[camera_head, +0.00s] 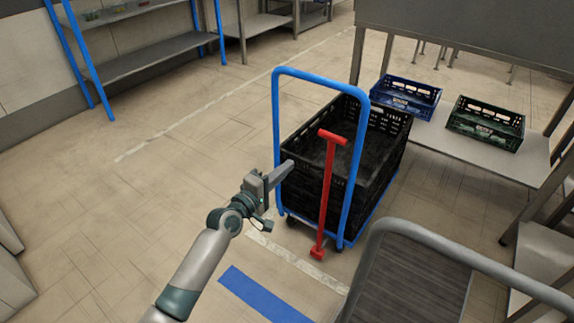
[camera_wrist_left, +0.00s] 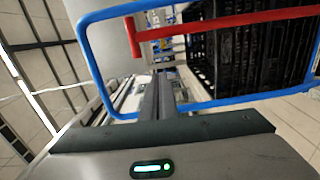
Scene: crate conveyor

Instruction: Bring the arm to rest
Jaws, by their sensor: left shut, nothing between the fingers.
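My left arm comes in from the bottom left of the head view. Its gripper (camera_head: 284,170) is shut and empty, held beside the left post of the blue cart handle (camera_head: 277,120). In the left wrist view the shut fingers (camera_wrist_left: 158,92) point toward the blue frame (camera_wrist_left: 82,45), with nothing between them. I cannot tell whether the fingers touch the frame. My right gripper is not in view.
The cart carries a black crate (camera_head: 388,140); a red T-handle (camera_head: 327,190) stands in front. A blue crate (camera_head: 405,92) and a green crate (camera_head: 487,118) sit on a low shelf (camera_head: 450,140). A grey rail (camera_head: 450,252) is at lower right. Floor on the left is clear.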

